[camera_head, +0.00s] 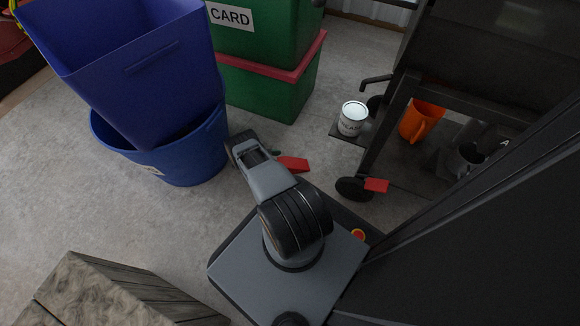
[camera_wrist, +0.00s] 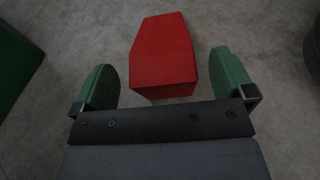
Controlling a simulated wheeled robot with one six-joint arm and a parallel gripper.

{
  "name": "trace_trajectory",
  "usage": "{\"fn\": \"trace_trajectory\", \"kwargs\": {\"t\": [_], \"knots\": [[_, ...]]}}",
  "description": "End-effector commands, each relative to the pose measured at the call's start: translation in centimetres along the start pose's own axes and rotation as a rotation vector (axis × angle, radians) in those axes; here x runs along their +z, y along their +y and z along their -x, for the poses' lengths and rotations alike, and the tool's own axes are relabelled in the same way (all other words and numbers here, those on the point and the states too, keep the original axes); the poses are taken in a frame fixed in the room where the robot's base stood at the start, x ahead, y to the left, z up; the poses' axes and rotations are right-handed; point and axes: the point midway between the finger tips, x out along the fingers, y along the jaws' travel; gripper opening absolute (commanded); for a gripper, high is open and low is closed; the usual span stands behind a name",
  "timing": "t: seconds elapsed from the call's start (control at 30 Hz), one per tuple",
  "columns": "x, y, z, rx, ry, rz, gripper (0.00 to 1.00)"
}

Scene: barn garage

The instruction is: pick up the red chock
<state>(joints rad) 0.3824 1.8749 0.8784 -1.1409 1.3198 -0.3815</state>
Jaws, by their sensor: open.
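The red chock (camera_wrist: 162,50) is a wedge-like block on the concrete floor. In the wrist view it lies between and slightly beyond the two green fingers, with a visible gap on both sides. My gripper (camera_wrist: 166,82) is open and empty, pointing down at it. In the head view the red chock (camera_head: 293,164) shows just right of my arm, partly hidden by it.
Blue bins (camera_head: 165,155) stand left of my arm, and green crates with a red rim (camera_head: 270,90) behind it. A dark cart (camera_head: 395,115) at right carries a white can (camera_head: 352,118) and an orange mug (camera_head: 421,120). A red piece (camera_head: 376,185) sits at its caster wheel.

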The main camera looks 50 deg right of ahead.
Motion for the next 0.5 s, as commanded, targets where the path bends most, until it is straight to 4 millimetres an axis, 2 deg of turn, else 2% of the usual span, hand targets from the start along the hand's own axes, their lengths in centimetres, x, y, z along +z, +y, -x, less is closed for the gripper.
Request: {"fn": "trace_trajectory", "kwargs": {"t": [0.03,0.2,0.5], "knots": [[-0.2,-0.1,-1.0,-0.005,0.000,-0.001,1.00],[-0.1,-0.1,-3.0,-0.004,-0.001,-0.001,1.00],[0.0,-0.1,-3.8,-0.002,0.000,0.000,1.00]]}}
